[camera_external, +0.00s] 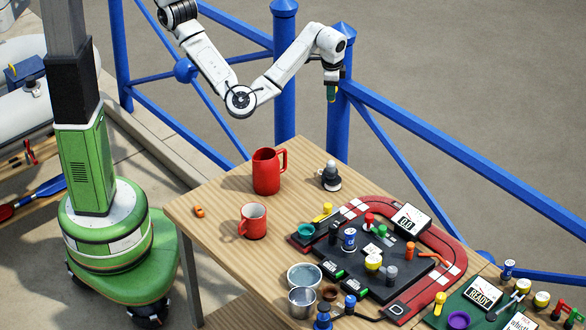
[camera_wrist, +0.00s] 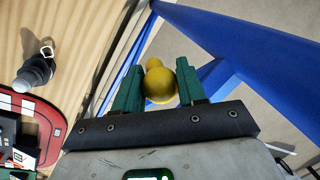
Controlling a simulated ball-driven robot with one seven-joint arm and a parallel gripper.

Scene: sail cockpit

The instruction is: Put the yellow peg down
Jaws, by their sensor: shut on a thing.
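My gripper (camera_external: 331,92) is raised in the air beside the blue railing, beyond the far edge of the table. In the wrist view its green fingers (camera_wrist: 160,90) are shut on a yellow peg (camera_wrist: 158,84) with a round head. The fingers touch it on both sides. In the external view the held peg is too small to make out clearly. The wooden table (camera_external: 190,215) lies below and in front of the gripper. It shows at the left of the wrist view.
Blue railing posts (camera_external: 338,125) stand close to my gripper. The table holds a large red mug (camera_external: 267,171), a smaller red mug (camera_external: 253,221), a grey-black bottle-like thing (camera_external: 330,177) and a crowded black board (camera_external: 350,270). Its left part has bare wood.

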